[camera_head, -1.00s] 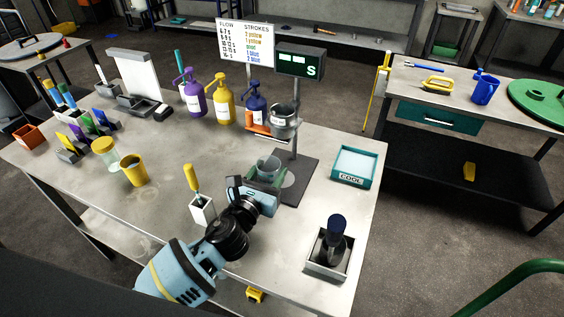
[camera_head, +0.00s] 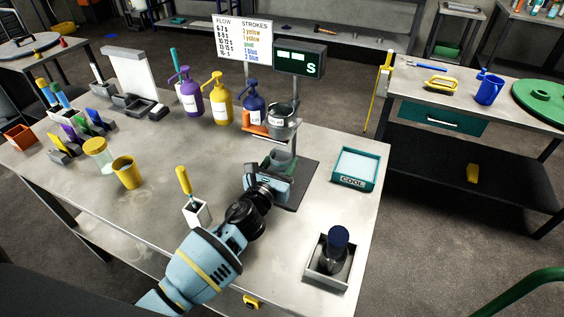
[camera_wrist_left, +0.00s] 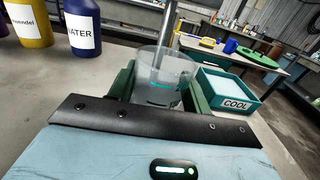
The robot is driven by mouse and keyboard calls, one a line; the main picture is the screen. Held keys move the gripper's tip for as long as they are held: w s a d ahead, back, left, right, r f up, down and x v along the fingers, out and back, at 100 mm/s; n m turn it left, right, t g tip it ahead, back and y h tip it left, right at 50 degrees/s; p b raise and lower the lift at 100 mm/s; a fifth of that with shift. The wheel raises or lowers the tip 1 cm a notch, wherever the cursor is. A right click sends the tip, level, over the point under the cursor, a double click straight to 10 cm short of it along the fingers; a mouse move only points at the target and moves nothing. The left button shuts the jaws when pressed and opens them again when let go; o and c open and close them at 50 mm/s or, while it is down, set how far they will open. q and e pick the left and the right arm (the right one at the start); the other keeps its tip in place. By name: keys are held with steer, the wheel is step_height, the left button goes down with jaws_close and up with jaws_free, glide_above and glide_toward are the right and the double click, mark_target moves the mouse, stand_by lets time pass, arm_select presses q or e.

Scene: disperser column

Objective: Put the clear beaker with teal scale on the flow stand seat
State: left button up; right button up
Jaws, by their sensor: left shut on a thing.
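The clear beaker with teal scale (camera_wrist_left: 160,75) is between the green fingers of my left gripper in the left wrist view. In the head view the beaker (camera_head: 281,160) shows just past my left gripper (camera_head: 275,167), which is shut on it. The flow stand (camera_head: 294,140) has a dark base plate and an upright post, with a grey metal cup (camera_head: 282,124) held high on it. The beaker is over the base plate, below the cup. The gripper hides the beaker's lower part, so I cannot tell whether it touches the seat. My right gripper is not in view.
A teal COOL tray (camera_head: 353,168) stands right of the stand. A grey holder with a dark-capped bottle (camera_head: 334,250) is nearer. Purple (camera_head: 191,95), yellow (camera_head: 220,101) and blue (camera_head: 254,104) pump bottles stand behind. A white holder with a yellow-handled tool (camera_head: 185,183) is left of my arm.

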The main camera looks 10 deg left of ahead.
arm_select(q)
steer(key=shift+f, duration=0.3)
steer(key=o, duration=1.1)
steer(key=shift+r, duration=0.1)
steer(key=shift+r, duration=0.15)
steer(key=s, duration=0.4)
steer(key=s+a, duration=0.1)
steer(key=s, duration=0.3)
steer(key=s+a, duration=0.1)
steer(key=s, duration=0.2)
steer(key=shift+s+a+p, duration=0.2)
steer(key=shift+s+p, duration=0.1)
steer(key=shift+s, duration=0.1)
